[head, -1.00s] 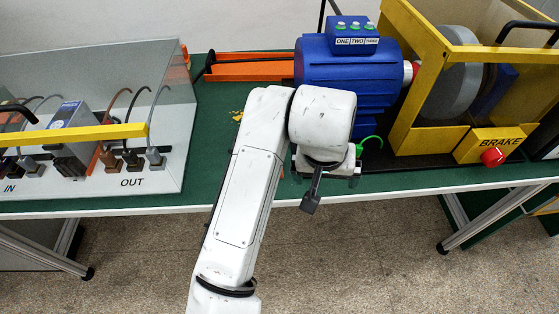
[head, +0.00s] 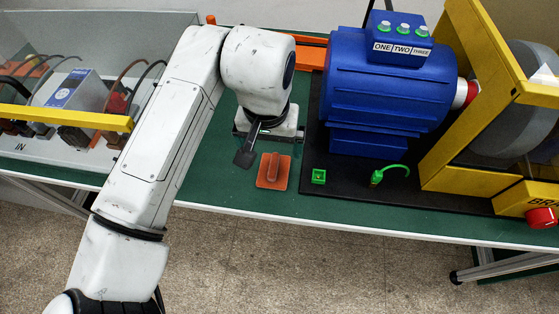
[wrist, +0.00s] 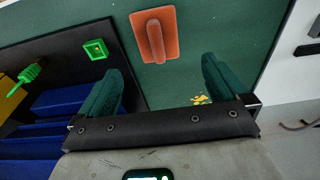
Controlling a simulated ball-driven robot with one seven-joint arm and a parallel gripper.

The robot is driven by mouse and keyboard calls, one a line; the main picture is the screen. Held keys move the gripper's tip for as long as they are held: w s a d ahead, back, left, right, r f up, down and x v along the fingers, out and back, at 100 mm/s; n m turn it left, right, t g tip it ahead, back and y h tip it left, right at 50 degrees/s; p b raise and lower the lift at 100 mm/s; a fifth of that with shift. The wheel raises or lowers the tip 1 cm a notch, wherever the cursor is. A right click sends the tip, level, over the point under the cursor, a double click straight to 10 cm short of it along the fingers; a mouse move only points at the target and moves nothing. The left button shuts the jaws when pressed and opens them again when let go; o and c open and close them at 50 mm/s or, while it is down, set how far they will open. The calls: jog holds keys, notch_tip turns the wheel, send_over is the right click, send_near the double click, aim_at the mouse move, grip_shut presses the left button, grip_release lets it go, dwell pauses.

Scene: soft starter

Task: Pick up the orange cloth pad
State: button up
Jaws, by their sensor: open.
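The orange cloth pad (head: 273,171) lies flat on the green bench top near its front edge, left of the black base plate. It is a rounded square with a raised grip bar along its middle. In the wrist view the pad (wrist: 169,22) is at the top centre, beyond the fingertips and between their lines. My gripper (wrist: 162,72) is open, with its two green-padded fingers wide apart and nothing between them. In the head view my wrist hangs just behind the pad, apart from it, and the fingers are mostly hidden.
Right of the pad are a small green square part (head: 318,176) and a green hooked piece (head: 377,176) on the black plate (head: 345,195). A blue motor (head: 385,95) stands behind them. A clear-covered box (head: 60,100) is on the left. Yellow crumbs (wrist: 200,100) lie on the bench.

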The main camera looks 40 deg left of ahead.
aim_at(274, 164)
jog(key=f, duration=0.3)
jog(key=shift+w+f, duration=0.2)
jog(key=shift+w, duration=0.05)
jog(key=shift+f+p, duration=0.4)
jog(key=shift+f, duration=2.4)
jog(key=c, duration=1.1)
jog(key=shift+o, duration=0.2)
jog(key=shift+w+r, duration=0.1)
jog(key=shift+r, duration=0.65)
jog(key=s+a+r+b, duration=0.2)
jog(key=s+a+r, duration=0.4)
jog(key=s+r, duration=0.5)
jog(key=shift+s+r+b, duration=0.3)
jog(key=shift+s, duration=0.55)
